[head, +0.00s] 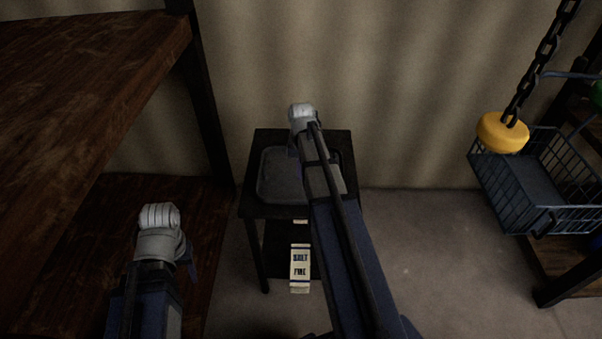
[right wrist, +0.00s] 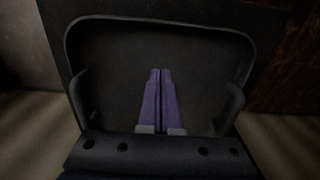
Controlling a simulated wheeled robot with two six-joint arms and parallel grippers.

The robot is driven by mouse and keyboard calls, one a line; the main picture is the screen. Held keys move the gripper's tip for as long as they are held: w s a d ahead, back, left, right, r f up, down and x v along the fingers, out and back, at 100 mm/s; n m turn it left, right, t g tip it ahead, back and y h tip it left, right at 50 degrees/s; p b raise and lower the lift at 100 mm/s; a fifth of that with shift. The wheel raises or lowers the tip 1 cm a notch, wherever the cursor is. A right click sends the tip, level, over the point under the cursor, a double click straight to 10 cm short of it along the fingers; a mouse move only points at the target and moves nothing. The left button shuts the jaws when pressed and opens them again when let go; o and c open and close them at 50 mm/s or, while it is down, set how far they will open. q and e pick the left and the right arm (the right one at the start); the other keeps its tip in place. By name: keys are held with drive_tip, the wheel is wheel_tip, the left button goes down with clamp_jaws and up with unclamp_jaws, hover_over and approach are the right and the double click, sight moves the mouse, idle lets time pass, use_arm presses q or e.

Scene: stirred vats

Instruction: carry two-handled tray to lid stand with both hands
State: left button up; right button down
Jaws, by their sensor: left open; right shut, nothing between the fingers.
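The two-handled tray (head: 275,178) is dark grey with rounded corners and lies on a small dark table (head: 262,212) against the wall. In the right wrist view the tray (right wrist: 110,50) looks empty, with a raised handle at each side. My right gripper (right wrist: 160,72) is shut and empty over the tray's middle, apart from both handles; my right arm hides part of the tray in the head view. My left gripper (head: 189,264) is open, left of the small table and away from the tray; its fingers are mostly hidden. I cannot tell which piece is the lid stand.
A wooden shelf unit (head: 90,60) fills the left side. A labelled box (head: 300,266) is low at the small table. A yellow weight (head: 502,132) hangs on a chain near a wire basket (head: 545,190) at right. Floor between is clear.

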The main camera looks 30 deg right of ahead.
sight(301, 193)
wheel_tip(301, 193, down, 6)
drive_tip(key=b, duration=0.4)
drive_tip(key=shift+r+b, duration=0.1)
drive_tip(key=shift+b, duration=0.25)
drive_tip(key=s+a, duration=0.2)
drive_tip(key=s, duration=0.1)
drive_tip(key=shift+s+r, duration=0.1)
drive_tip(key=shift+r, duration=0.05)
drive_tip(key=shift+s+a, duration=0.1)
drive_tip(key=shift+s, duration=0.1)
use_arm(q)
wheel_tip(301, 193, down, 6)
drive_tip(key=shift+r, duration=0.25)
